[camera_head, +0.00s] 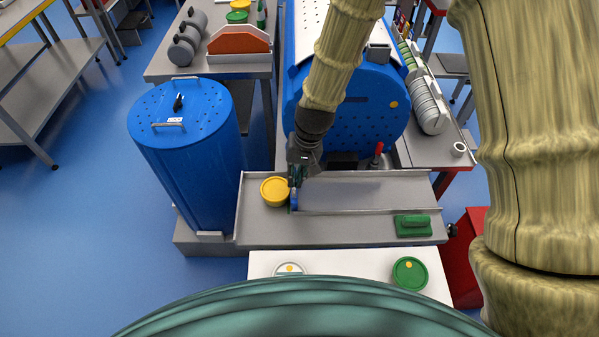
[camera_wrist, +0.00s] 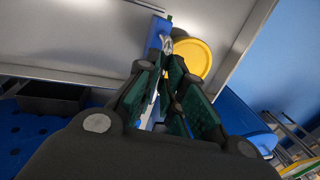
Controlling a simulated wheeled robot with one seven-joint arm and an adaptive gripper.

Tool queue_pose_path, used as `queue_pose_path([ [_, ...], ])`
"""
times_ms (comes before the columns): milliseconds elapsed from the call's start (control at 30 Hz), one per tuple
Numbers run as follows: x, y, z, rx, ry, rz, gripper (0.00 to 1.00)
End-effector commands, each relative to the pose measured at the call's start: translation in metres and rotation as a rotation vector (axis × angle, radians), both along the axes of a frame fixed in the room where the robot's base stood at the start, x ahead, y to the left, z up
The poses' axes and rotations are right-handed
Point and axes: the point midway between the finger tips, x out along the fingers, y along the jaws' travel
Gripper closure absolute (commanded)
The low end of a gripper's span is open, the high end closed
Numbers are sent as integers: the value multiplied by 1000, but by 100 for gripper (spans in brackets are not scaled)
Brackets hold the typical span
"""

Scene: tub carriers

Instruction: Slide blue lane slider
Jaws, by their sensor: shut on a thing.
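The blue lane slider (camera_head: 294,200) stands at the left part of a grey tray-like lane (camera_head: 360,194). My gripper (camera_head: 297,178) is over it, pointing down, and hides its upper part. In the wrist view the fingers of my gripper (camera_wrist: 172,75) are close together on a small metallic piece at the top of the blue slider (camera_wrist: 156,36). A yellow round tub (camera_head: 273,191) sits just left of the slider in the lane. It also shows in the wrist view (camera_wrist: 193,57), right beside the slider.
A green block (camera_head: 413,225) lies on the bench's front right. A large blue drum (camera_head: 188,150) stands at the left, and a blue perforated cylinder (camera_head: 365,120) behind the lane. A white table (camera_head: 345,270) in front bears two round lids. The lane right of the slider is clear.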

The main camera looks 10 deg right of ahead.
Motion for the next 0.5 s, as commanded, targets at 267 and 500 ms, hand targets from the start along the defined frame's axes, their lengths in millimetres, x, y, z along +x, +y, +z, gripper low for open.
queue_pose_path([
  [267, 2, 1, 1, 1, -5, -13, 100],
  [500, 2, 2, 1, 2, -5, -12, 86],
])
